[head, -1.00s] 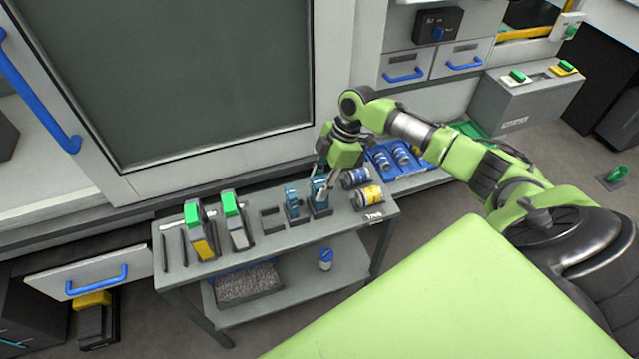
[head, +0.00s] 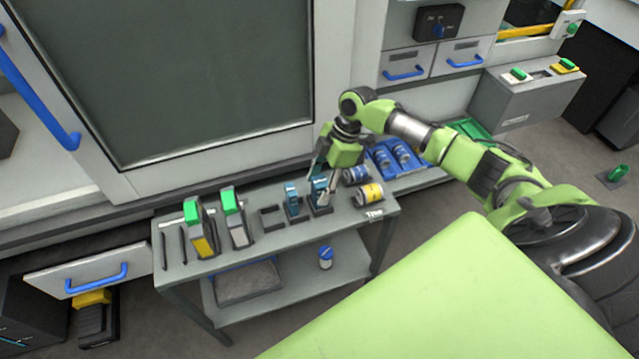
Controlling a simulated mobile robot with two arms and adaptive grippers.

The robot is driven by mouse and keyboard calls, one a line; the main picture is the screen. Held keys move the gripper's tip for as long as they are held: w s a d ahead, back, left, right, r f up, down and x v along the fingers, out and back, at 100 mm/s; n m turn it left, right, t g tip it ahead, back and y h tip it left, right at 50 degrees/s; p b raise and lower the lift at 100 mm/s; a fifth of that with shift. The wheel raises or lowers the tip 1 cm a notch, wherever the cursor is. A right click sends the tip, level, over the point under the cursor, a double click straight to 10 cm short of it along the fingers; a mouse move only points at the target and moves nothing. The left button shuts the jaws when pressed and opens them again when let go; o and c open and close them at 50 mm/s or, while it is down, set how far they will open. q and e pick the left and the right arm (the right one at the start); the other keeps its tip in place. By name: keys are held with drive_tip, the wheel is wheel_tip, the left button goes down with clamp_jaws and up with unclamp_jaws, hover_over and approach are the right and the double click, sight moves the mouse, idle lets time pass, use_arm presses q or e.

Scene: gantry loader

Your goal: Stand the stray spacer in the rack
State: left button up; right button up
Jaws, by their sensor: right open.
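No piece is clearly recognisable as the stray spacer. On the cart top (head: 262,247), two blue blocks stand in dark holders: the left one (head: 292,199) and the right one (head: 320,191). An empty dark square holder (head: 271,217) sits left of them. Farther left, a green-and-yellow piece (head: 201,238) and a green-and-white piece (head: 236,226) stand upright beside thin dark slots or bars. My right gripper (head: 323,176) is open, fingers down, right at the right blue block; contact cannot be told. My left gripper is out of view.
A blue-and-white cylinder (head: 355,175) and a yellow-banded cylinder (head: 369,194) lie right of the gripper. A blue tray (head: 377,160) holds more cylinders behind. A blue-capped bottle (head: 325,258) and a grey-filled bin (head: 248,284) are on the lower shelf. An open drawer (head: 75,274) juts out left.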

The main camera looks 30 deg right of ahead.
drive_tip(key=v, duration=1.2)
wheel_tip(320, 180, up, 7)
drive_tip(key=p, duration=0.7)
drive_tip(key=shift+p, duration=0.35)
